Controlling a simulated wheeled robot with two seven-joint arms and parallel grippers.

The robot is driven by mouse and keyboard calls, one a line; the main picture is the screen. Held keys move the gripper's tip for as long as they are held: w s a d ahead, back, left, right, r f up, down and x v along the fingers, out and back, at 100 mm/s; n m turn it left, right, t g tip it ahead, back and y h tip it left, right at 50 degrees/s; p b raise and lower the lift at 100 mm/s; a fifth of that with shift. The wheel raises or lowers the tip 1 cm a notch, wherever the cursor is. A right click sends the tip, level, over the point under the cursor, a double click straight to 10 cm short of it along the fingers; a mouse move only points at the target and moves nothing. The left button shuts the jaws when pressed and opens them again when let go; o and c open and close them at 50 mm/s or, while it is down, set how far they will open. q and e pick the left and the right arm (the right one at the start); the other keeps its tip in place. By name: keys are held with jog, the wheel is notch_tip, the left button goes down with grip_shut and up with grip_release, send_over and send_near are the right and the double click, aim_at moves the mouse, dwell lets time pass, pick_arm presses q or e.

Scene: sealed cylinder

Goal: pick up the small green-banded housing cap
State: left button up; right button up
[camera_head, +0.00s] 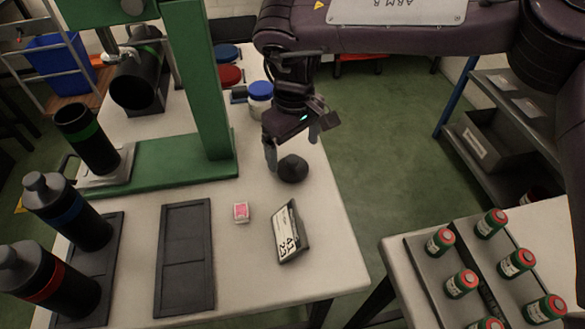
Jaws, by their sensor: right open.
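A small dark domed cap (293,168) stands on the white table near its right edge. No green band shows on it from here, so I cannot tell its band colour. My right gripper (295,145) is just above and behind it, open, pointing down. One finger is at the cap's left, and the other is higher at its right. Contact cannot be told. An open black cylinder with a green band (86,138) stands upright at the left on a fixture plate. My left gripper is out of view.
A green press column (204,90) rises behind. Blue-banded (66,212) and red-banded (45,284) cylinders stand at left. Several green canisters (462,284) stand right; a blue-lidded jar (260,99) is behind.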

aim_at(293, 158)
notch_tip(293, 158, down, 5)
jog(key=shift+w+r, duration=0.1)
jog(key=shift+r, duration=0.1)
jog(key=c, duration=1.1)
jog(key=shift+r, duration=0.15)
